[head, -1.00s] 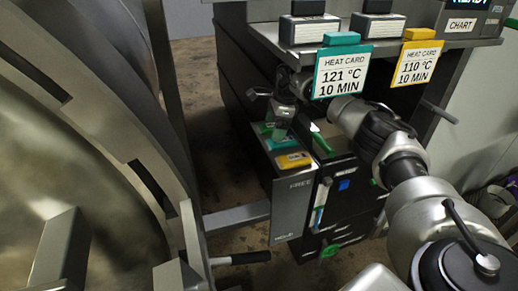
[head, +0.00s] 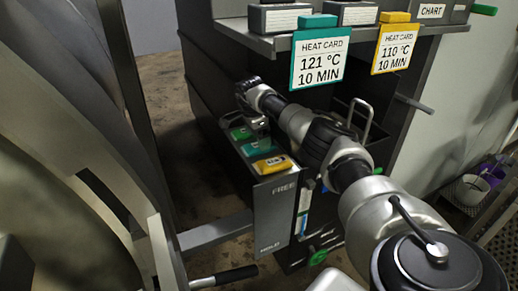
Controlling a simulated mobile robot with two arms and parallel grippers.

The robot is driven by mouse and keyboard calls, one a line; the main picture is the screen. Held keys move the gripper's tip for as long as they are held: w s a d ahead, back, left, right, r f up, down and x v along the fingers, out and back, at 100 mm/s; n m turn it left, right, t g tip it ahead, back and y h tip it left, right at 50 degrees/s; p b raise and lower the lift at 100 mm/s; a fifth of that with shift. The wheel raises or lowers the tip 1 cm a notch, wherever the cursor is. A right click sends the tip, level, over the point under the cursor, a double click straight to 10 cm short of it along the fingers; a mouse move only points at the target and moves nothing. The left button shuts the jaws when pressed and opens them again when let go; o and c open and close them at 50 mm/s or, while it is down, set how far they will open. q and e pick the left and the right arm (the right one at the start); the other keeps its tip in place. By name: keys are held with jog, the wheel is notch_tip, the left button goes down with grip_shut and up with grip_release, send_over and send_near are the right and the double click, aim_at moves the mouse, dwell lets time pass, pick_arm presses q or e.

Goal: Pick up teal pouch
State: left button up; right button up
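A teal pouch (head: 256,147) lies on the top of a grey holder (head: 275,214) marked FREE, in the head view. It is between a green pouch (head: 241,133) at the back and a yellow pouch (head: 271,165) at the front. My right gripper (head: 259,126) points down just behind the teal pouch, close to the green one. I cannot tell whether it touches either. Its fingers are small and partly hidden, so their opening is unclear. My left gripper is not in view.
A teal heat card (head: 319,60) and a yellow heat card (head: 396,48) hang from the shelf edge above my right arm. A large curved metal door (head: 85,130) fills the left side. Bare floor (head: 165,95) shows between door and cabinet.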

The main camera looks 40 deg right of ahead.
jog(key=f, duration=0.3)
jog(key=shift+d+f, duration=0.2)
jog(key=shift+f, duration=0.05)
jog(key=shift+r, duration=0.1)
jog(key=c, duration=1)
jog(key=shift+c, duration=0.2)
